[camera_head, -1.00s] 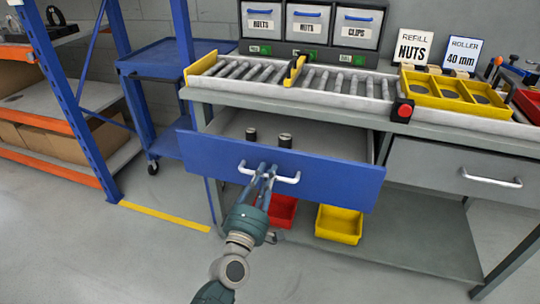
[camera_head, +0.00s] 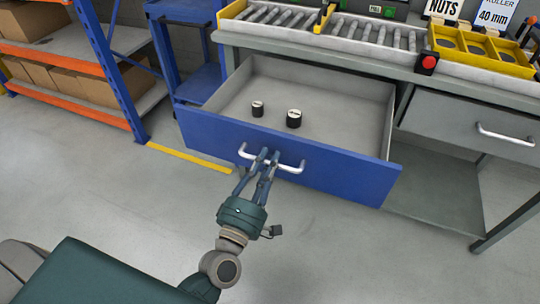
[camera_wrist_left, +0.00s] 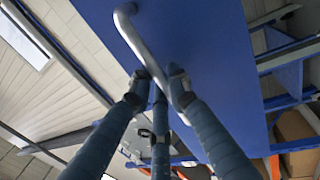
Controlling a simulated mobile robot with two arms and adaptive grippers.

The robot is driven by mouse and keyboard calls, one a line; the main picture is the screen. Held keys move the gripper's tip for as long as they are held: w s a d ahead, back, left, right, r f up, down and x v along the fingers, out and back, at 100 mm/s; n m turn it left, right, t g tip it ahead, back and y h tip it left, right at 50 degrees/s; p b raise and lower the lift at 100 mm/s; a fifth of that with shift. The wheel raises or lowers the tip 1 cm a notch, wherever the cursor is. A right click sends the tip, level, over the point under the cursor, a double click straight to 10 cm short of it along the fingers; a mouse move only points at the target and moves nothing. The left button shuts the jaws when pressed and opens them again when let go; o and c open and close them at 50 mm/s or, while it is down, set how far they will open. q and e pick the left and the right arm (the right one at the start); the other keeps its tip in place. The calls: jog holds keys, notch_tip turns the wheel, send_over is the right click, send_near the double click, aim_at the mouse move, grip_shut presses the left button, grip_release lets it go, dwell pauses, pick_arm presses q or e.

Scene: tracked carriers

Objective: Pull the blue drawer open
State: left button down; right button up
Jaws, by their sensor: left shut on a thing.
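The blue drawer (camera_head: 330,184) under the workbench is pulled well out in the head view, and its grey interior shows. Two small dark cylinders with light tops, one (camera_head: 257,109) on the left and one (camera_head: 294,118) on the right, stand inside it. My left gripper (camera_head: 265,158) is shut on the drawer's silver bar handle (camera_head: 291,168). In the left wrist view the gripper's fingers (camera_wrist_left: 160,84) close around the handle (camera_wrist_left: 128,27) against the blue front (camera_wrist_left: 200,60). My right gripper is not in view.
A closed grey drawer (camera_head: 450,125) sits to the right. A roller conveyor (camera_head: 370,35) and a yellow tray (camera_head: 475,50) are on the bench top. A blue-and-orange shelf (camera_head: 75,60) with boxes stands left. The floor in front is clear.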

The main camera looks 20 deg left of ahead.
pick_arm(q)
jog(key=shift+f, duration=0.2)
jog(key=c, duration=1.7)
grip_release()
jog(key=shift+c, duration=0.2)
jog(key=s+f, duration=0.2)
jog(key=s, duration=0.9)
jog(key=shift+s+a, duration=0.15)
jog(key=shift+s, duration=0.25)
jog(key=shift+f, duration=0.1)
